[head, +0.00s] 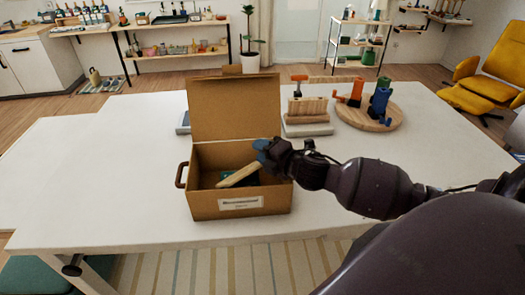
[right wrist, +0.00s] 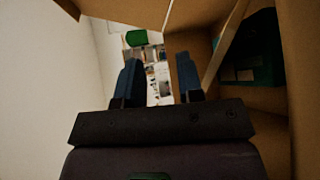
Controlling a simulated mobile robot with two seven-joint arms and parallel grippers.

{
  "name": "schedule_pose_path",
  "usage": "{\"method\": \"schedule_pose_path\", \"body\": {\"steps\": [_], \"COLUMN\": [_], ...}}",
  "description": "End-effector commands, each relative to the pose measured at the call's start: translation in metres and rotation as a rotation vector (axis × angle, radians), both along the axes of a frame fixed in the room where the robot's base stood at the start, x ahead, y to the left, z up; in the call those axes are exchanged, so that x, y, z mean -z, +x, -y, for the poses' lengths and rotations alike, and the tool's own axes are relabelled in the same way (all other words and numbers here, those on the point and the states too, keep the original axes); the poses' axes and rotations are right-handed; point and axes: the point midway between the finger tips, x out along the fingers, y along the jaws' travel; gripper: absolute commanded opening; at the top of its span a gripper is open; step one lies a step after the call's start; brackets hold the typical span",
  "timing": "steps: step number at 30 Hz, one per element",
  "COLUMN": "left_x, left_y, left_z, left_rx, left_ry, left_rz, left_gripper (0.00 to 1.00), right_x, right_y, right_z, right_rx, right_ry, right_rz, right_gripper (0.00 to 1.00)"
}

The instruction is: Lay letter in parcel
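The parcel is an open brown cardboard box (head: 205,205) with its lid raised at the back, standing on the white table. The letter, a flat tan piece (head: 238,175), lies tilted inside it, its upper end close to my right gripper (head: 262,152). My right gripper is at the box's right side, near the rim. In the right wrist view its two blue fingers (right wrist: 158,82) stand apart with nothing between them. A thin tan edge (right wrist: 222,45) beside the right finger seems to be the letter. My left gripper is not in view.
A dark green item (right wrist: 247,62) lies in the box. Behind the box are a wooden slotted rack (head: 307,108) and a round wooden board (head: 352,119) bearing orange and blue pieces. The white table (head: 95,175) is clear to the left.

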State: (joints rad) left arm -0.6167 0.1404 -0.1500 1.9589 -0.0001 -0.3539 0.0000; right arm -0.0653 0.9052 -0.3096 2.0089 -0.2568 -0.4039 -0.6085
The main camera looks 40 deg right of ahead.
Motion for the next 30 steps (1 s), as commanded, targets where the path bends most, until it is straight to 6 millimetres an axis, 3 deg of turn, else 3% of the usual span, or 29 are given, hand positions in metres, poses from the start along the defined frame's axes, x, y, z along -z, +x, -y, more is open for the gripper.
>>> {"method": "schedule_pose_path", "body": {"steps": [10,30], "left_x": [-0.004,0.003], "left_y": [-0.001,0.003], "left_z": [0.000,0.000], "left_rx": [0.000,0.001], "left_ry": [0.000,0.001], "left_rz": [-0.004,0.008], "left_gripper": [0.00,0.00], "right_x": [-0.015,-0.030], "right_y": [-0.002,-0.095], "right_z": [0.000,0.014], "right_rx": [-0.001,0.002], "right_ry": [0.000,0.000], "right_rz": [-0.001,-0.003], "right_gripper": [0.34,0.34]}}
